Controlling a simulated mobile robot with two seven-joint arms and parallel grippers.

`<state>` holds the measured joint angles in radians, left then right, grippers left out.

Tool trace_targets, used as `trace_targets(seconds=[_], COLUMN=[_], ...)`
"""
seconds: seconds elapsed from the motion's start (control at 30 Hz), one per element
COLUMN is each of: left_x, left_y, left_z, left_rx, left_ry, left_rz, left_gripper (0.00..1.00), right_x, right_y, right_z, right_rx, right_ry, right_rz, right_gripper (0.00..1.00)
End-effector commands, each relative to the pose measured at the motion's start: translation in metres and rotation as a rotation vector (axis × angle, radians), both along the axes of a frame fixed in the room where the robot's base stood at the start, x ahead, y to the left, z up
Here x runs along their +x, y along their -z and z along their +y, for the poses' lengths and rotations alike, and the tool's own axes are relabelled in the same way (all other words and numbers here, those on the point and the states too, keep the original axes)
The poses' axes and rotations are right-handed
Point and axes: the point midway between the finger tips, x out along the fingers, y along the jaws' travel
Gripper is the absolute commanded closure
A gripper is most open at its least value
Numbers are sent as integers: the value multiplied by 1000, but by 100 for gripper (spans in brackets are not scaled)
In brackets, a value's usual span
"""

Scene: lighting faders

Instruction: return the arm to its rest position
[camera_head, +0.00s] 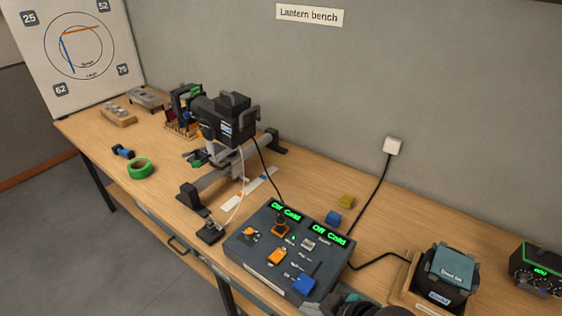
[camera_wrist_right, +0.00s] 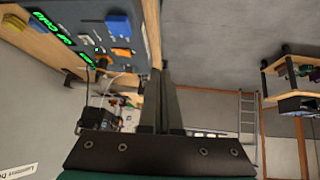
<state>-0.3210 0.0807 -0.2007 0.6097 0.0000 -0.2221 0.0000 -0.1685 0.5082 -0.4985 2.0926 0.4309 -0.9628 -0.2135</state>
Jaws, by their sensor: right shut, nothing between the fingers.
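My right gripper (camera_head: 352,305) shows as dark parts at the bottom edge of the head view, by the lower right corner of the fader console (camera_head: 245,262). In the right wrist view its two fingers (camera_wrist_right: 163,68) stand close together, shut with nothing between them. The console has two green displays reading "Off Cold", orange controls and a blue knob (camera_head: 304,284). It also shows at the upper left of the right wrist view (camera_wrist_right: 65,17), apart from the fingers as far as I can tell. My left gripper is in neither view.
A wooden tray (camera_head: 403,293) with a dark box stands right of the console. A black device on a rail (camera_head: 228,120), green tape (camera_head: 140,168) and blue and yellow cubes (camera_head: 334,218) are on the bench. Cables run to a wall socket (camera_head: 394,146). Open floor lies left of the bench.

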Motion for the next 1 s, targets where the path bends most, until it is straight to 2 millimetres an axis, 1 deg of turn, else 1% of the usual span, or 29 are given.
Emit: trace_targets(seconds=[0.03, 0.1, 0.17, 0.23, 0.3, 0.4, 0.5, 0.63, 0.7, 0.87, 0.97, 1.0], left_x=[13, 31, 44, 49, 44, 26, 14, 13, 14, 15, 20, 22], left_y=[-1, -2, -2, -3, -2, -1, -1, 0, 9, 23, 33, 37], left_z=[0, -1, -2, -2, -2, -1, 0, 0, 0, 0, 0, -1], left_rx=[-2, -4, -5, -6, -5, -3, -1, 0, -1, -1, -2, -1], left_ry=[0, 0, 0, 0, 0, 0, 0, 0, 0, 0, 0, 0], left_rz=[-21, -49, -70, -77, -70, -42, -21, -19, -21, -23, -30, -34], left_gripper=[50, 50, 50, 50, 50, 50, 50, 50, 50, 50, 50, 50], right_x=[-8, -18, -27, -38, -50, -68, -88, -117, -111, -106, -104, -103], right_y=[-3, -6, -9, -11, -12, -14, -16, -19, 4, 45, 75, 88], right_z=[0, -7, -16, -28, -41, -61, -80, -105, -104, -102, -101, -101], right_rx=[2, -13, -27, -48, -69, -99, -130, -174, -178, -183, -187, -188], right_ry=[41, 109, 173, 251, 329, 436, 543, 685, 674, 668, 664, 663], right_rz=[25, 63, 98, 139, 182, 242, 302, 384, 385, 395, 404, 408], right_gripper=[100, 100, 100, 100, 100, 100, 100, 100, 100, 100, 100, 100])
